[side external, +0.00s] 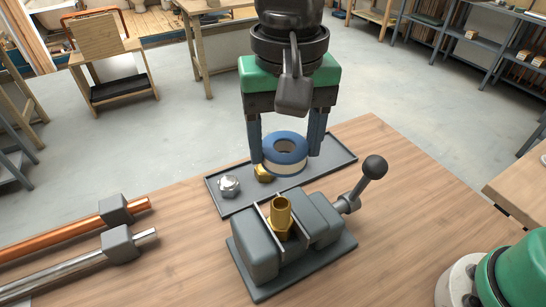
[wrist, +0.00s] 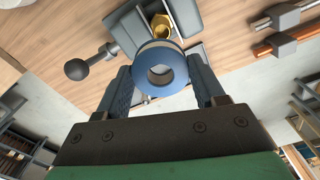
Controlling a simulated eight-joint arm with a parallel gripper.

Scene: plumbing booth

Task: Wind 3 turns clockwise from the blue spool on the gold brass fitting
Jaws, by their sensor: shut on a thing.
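My gripper (side external: 285,157) is shut on the blue spool (side external: 271,153), which has a pale band around its lower part and a hole in the middle. The spool is held level between the two fingers, above the tray and behind the vise. The wrist view shows the blue spool (wrist: 160,94) between the fingers. The gold brass fitting (side external: 281,215) stands upright in the vise jaws, in front of and below the spool, apart from it. No tape is visible on the fitting.
The grey vise (side external: 255,257) has a lever with a black ball (side external: 374,167) at its right. A dark tray (side external: 335,160) holds a silver fitting (side external: 229,186) and another gold fitting (side external: 263,174). Copper (side external: 60,235) and steel pipes (side external: 70,275) lie at the left.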

